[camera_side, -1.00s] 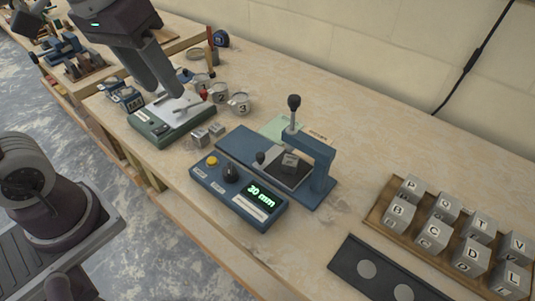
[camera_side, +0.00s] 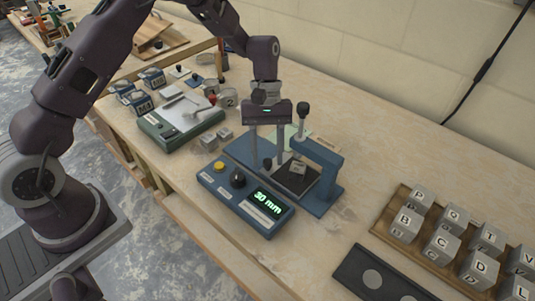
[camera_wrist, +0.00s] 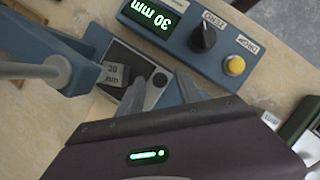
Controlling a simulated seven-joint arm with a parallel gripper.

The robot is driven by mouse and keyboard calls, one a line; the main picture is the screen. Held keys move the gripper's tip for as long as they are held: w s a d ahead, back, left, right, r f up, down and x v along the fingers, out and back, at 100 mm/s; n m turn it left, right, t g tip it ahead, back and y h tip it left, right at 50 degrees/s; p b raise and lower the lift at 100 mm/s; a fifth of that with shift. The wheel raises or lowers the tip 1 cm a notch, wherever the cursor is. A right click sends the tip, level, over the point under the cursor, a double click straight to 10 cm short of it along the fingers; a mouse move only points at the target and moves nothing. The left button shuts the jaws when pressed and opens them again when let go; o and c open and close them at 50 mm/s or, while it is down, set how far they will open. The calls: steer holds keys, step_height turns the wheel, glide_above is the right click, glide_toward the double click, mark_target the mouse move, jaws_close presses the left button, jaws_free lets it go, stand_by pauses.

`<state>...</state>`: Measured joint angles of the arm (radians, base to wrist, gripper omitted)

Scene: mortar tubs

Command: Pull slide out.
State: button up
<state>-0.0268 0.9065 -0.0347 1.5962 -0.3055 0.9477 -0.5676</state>
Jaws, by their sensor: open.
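The slide is a dark plate (camera_side: 297,184) in the blue press fixture (camera_side: 327,172), under its arch. It carries a grey block (camera_side: 298,168) marked 30 mm, which also shows in the wrist view (camera_wrist: 114,76).
A console (camera_side: 245,201) with a 30 mm display, black dial and yellow button is in front. The press lever (camera_side: 302,112) rises just right of my gripper. Small metal blocks (camera_side: 213,140) and a green scale (camera_side: 180,125) stand left. Lettered cubes (camera_side: 440,243) fill a rack at right.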

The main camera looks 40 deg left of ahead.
steer(key=shift+f, duration=0.25)
jaws_close()
steer(key=shift+r, duration=0.1)
stand_by(1.2)
